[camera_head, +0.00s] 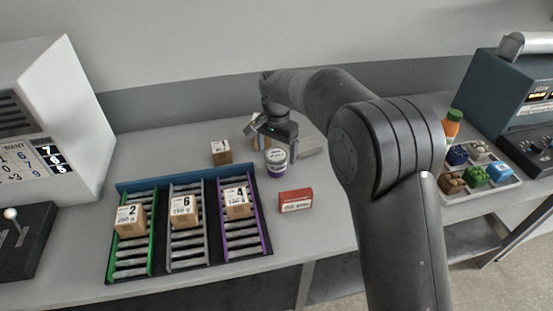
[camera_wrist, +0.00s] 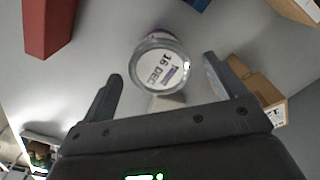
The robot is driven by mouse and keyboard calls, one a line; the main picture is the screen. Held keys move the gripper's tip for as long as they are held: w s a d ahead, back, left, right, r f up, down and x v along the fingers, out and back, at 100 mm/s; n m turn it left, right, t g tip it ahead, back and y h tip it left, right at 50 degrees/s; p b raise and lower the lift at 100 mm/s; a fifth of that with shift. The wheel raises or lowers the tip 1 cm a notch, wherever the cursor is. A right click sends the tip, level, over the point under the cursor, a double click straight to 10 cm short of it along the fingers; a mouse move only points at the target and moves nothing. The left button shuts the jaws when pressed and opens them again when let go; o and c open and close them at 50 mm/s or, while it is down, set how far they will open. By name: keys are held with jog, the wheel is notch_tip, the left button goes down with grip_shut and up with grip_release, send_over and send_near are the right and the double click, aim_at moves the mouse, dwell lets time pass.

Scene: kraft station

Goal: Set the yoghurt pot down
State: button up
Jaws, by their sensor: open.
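The yoghurt pot (camera_head: 276,161) is a small white and purple pot standing upright on the grey table, right of the roller rack. In the wrist view its round lid (camera_wrist: 161,69) shows the print "16 DEC". My gripper (camera_head: 275,135) is just behind and above the pot in the head view. In the wrist view my gripper (camera_wrist: 160,82) has its two fingers apart, one on each side of the pot, with visible gaps. The fingers do not touch the pot in that view.
The roller rack (camera_head: 188,222) holds boxes numbered 2, 6 and 4. A divided tray (camera_head: 487,188) and an orange bottle (camera_head: 451,126) are at the right.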

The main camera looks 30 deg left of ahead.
aim_at(277, 155)
notch_tip(277, 155, up, 8)
jog(key=shift+f, duration=0.25)
jog(key=shift+d, duration=0.1)
jog(key=s+d+r+t, duration=0.1)
jog(key=d+r, duration=0.3)
jog(key=d, duration=0.6)
jog(key=d+r+t+y, duration=0.1)
jog(key=d+r, duration=0.3)
jog(key=d, duration=0.6)
jog(key=s+d+r+t, duration=0.1)
jog(key=d+r, duration=0.3)
jog(key=d, duration=0.6)
jog(key=s+d+f+t+h, duration=0.1)
jog(key=s+d+f, duration=0.4)
jog(key=s+d, duration=1.2)
jog(key=d+t, duration=0.1)
jog(key=d, duration=0.2)
jog(key=shift+s+f+t, duration=0.2)
jog(key=shift+s+t, duration=0.1)
jog(key=shift+s, duration=0.1)
